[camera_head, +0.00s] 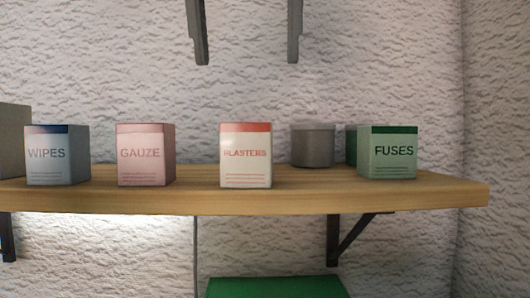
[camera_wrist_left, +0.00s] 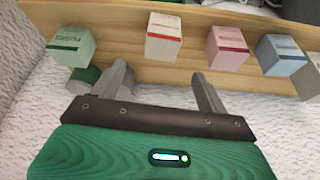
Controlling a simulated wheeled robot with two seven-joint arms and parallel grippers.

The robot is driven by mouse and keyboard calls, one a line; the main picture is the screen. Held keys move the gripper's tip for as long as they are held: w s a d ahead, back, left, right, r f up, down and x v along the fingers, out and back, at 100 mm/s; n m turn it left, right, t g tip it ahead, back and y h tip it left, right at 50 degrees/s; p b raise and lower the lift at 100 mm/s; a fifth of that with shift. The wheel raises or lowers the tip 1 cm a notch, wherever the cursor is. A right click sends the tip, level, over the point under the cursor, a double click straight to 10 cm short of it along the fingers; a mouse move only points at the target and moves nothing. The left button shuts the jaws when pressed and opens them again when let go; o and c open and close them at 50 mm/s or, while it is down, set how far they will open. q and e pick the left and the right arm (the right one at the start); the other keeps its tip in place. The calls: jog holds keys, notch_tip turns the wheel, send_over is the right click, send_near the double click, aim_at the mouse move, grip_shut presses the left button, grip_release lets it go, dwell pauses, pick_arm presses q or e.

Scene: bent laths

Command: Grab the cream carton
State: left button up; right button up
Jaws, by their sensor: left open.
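The cream carton (camera_head: 246,168), lettered PLASTERS with an orange-red top band, stands upright on the wooden shelf (camera_head: 460,193). In the left wrist view the cream carton (camera_wrist_left: 163,40) appears beyond the fingertips, between the two fingers' lines. My left gripper (camera_head: 247,55) hangs above the carton in the head view, its fingers spread wider than the carton. It is open and empty, with a clear gap down to the carton. The left gripper (camera_wrist_left: 164,78) also shows in the wrist view. My right gripper is not in view.
A pink GAUZE carton (camera_head: 146,157) and a blue-grey WIPES carton (camera_head: 57,157) stand to the left. A green FUSES carton (camera_head: 390,155) stands to the right. A grey round pot (camera_head: 313,146) sits behind, close to the cream carton's right. A textured wall is behind.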

aim_at(248, 144)
pick_arm(q)
jog(key=x, duration=0.6)
jog(key=shift+s+a+f, duration=0.1)
jog(key=shift+s+a, duration=0.1)
jog(key=shift+a, duration=0.05)
jog(key=shift+x, duration=0.95)
jog(key=shift+d, duration=0.1)
jog(key=shift+f, duration=0.1)
jog(key=p+x, duration=0.2)
jog(key=x, duration=0.2)
jog(key=shift+p, duration=0.3)
jog(key=shift+w+f, duration=0.1)
jog(key=shift+f, duration=0.35)
jog(key=c, duration=1.1)
jog(key=shift+o, duration=0.2)
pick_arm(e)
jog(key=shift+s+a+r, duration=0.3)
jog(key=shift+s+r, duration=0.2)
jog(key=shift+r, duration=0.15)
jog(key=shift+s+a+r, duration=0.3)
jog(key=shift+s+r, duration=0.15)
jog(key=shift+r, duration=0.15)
pick_arm(q)
jog(key=shift+r, duration=0.15)
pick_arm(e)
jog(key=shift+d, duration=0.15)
